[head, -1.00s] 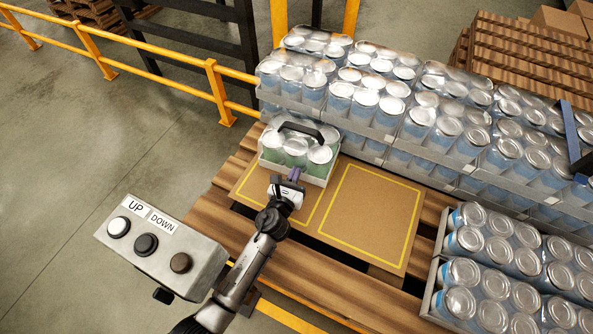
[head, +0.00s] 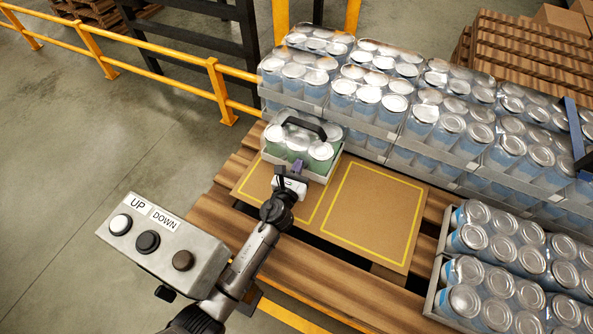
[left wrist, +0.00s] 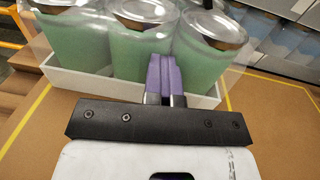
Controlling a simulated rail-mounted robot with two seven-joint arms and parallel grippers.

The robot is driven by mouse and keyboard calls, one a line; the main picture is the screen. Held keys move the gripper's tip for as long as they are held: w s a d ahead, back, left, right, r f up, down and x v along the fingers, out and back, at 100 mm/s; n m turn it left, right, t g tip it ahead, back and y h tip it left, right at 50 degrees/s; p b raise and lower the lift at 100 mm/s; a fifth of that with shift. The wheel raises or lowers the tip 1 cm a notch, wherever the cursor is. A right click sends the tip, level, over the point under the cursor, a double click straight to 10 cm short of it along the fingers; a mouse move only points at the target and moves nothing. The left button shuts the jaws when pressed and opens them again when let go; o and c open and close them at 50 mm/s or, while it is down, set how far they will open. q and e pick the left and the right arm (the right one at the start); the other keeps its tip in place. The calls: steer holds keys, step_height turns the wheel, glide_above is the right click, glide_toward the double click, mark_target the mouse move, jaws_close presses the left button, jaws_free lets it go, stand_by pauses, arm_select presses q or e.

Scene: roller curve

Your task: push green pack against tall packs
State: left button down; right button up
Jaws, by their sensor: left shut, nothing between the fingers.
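The green pack (head: 294,158) is a clear-wrapped set of green cans in a white tray with a black handle on top. It stands upright on a brown card sheet (head: 371,218), partly over the left yellow outline. The tall packs (head: 383,124) of blue-grey cans stand stacked just behind and to the right of it. Any gap between them is hard to judge. My left gripper (head: 298,168) is shut and empty, with its purple fingertips at the pack's near side. In the left wrist view the fingers (left wrist: 165,75) appear against the tray wall. My right gripper is not in view.
A button box (head: 163,246) marked UP and DOWN stands at the lower left, beside my left arm. Low can trays (head: 505,275) sit at the right. A yellow railing (head: 150,62) runs behind at the left. The right outlined square is clear.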

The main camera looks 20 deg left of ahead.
arm_select(q)
steer(key=shift+d+f, duration=0.1)
steer(key=shift+f, duration=0.15)
steer(key=shift+s+r, duration=0.1)
steer(key=shift+s, duration=0.1)
steer(key=shift+s+d+r+p, duration=0.1)
steer(key=shift+s+p, duration=0.15)
steer(key=shift+s, duration=0.15)
steer(key=shift+s+d+r+p, duration=0.1)
steer(key=shift+s+p, duration=0.1)
steer(key=shift+s, duration=0.2)
steer(key=s, duration=1)
steer(key=shift+s+a+f, duration=0.1)
steer(key=shift+s+a, duration=0.2)
steer(key=shift+s, duration=0.75)
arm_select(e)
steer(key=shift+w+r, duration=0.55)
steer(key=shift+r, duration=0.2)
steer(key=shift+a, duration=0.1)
